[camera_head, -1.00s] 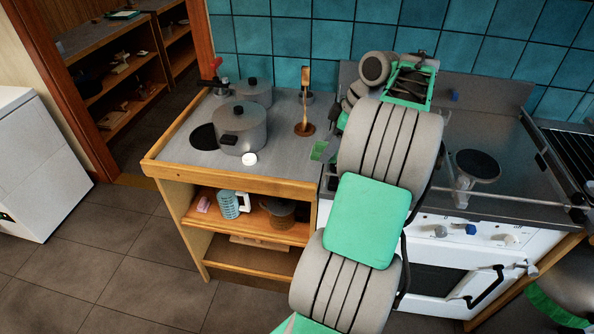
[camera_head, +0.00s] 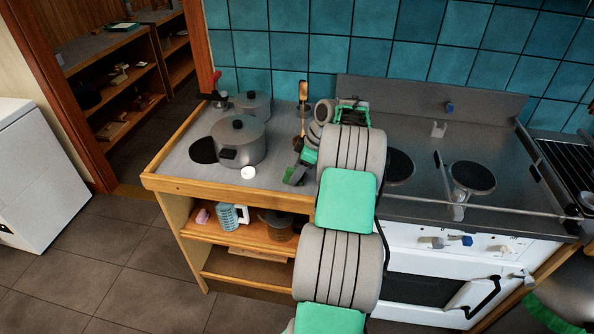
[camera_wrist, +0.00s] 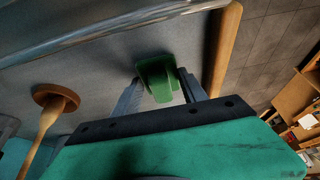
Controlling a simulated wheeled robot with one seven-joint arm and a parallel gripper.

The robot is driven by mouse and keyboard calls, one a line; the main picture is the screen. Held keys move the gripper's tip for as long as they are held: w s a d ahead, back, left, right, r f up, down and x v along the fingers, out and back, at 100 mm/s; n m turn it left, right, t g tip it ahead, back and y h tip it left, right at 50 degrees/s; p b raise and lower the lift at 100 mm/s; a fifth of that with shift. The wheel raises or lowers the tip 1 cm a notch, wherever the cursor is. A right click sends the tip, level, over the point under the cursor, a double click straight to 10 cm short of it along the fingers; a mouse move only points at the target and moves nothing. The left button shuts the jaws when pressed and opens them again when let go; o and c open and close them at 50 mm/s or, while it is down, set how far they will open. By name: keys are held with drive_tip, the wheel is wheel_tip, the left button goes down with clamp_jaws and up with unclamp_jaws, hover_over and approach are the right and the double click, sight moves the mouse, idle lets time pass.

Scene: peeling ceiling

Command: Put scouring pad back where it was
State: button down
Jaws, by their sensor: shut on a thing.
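The scouring pad (camera_wrist: 157,72) is a small green block between the two grey fingers in the wrist view. My gripper (camera_wrist: 162,88) is shut on it. In the head view, the green pad (camera_head: 292,177) shows at the end of my gripper (camera_head: 299,166), over the right part of the grey counter (camera_head: 275,180), near its front edge. From these views I cannot tell whether the pad touches the counter.
Pots (camera_head: 238,143) and a white round item (camera_head: 248,172) stand left of my gripper. A wooden utensil (camera_head: 303,92) stands behind it. The stove (camera_head: 430,185) is to the right. Shelves below hold a blue patterned mug (camera_head: 231,217) and a pink item (camera_head: 202,216).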

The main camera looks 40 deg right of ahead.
drive_tip(key=shift+f, duration=0.35)
drive_tip(key=c, duration=0.6)
unclamp_jaws()
drive_tip(key=p+v, duration=0.2)
drive_tip(key=v, duration=1)
drive_tip(key=w+a+r+m, duration=0.2)
drive_tip(key=a+r, duration=0.3)
drive_tip(key=a, duration=0.6)
drive_tip(key=w+a+r+m, duration=0.1)
drive_tip(key=w+a+r, duration=0.25)
drive_tip(key=a, duration=0.75)
drive_tip(key=s+a+f+m+h, duration=0.1)
drive_tip(key=s+a, duration=0.4)
drive_tip(key=s, duration=0.1)
drive_tip(key=s+a+f+m+h, duration=0.1)
drive_tip(key=s+a+m, duration=0.1)
drive_tip(key=s+a, duration=0.4)
drive_tip(key=s+a+f+m, duration=0.1)
drive_tip(key=s+a, duration=0.5)
drive_tip(key=shift+a+f+m+t+h, duration=0.15)
drive_tip(key=shift+f+m+t+h, duration=0.15)
drive_tip(key=shift+t+h, duration=0.1)
